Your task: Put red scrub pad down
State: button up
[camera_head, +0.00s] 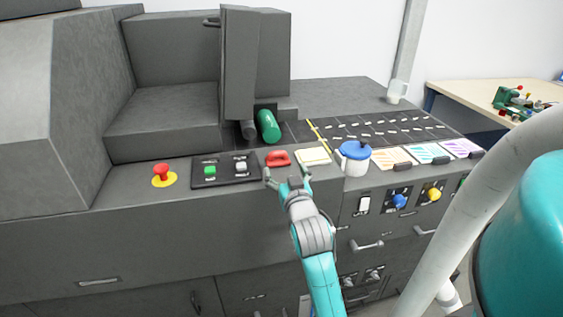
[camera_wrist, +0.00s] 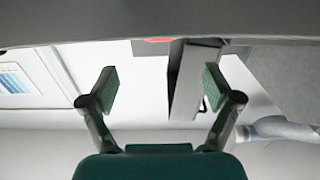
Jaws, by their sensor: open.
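The red scrub pad (camera_head: 278,158) lies on the grey machine's front ledge, left of a pale pad with a yellow edge (camera_head: 313,156). My gripper (camera_head: 288,172) is open at the front of the ledge, just short of the red pad. In the wrist view, my gripper (camera_wrist: 160,82) has its fingers spread with nothing between them. A thin red strip of the scrub pad (camera_wrist: 159,40) shows beyond the fingertips, at the edge of the dark surface; the rest of it is hidden there.
Left of the pad are a button panel (camera_head: 226,169) and a red stop button (camera_head: 162,171). A blue-lidded white pot (camera_head: 354,157) stands to the right, near coloured cards (camera_head: 425,153). A green cylinder (camera_head: 268,127) lies behind. A white cup (camera_head: 396,91) stands at the back right.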

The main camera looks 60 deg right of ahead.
jog(key=s+a+f+n+t+y, duration=0.1)
jog(key=s+a+f+n+y, duration=0.15)
jog(key=a+f, duration=0.45)
jog(key=s+a+f+n+t+y, duration=0.1)
jog(key=s+a+f+y, duration=0.15)
jog(key=a, duration=0.85)
jog(key=s+a+f+n+t+y, duration=0.1)
jog(key=s+a+f+n+y, duration=0.15)
jog(key=a+f, duration=0.5)
jog(key=s+a+n+y, duration=0.2)
jog(key=s+a, duration=0.4)
jog(key=s, duration=0.3)
jog(key=s+a+n+y, duration=0.2)
jog(key=s+a+y, duration=0.2)
jog(key=s+a, duration=0.3)
jog(key=shift+s+a+f, duration=0.25)
jog(key=shift+s+f, duration=0.1)
jog(key=shift+s, duration=0.7)
jog(key=shift+c, duration=0.4)
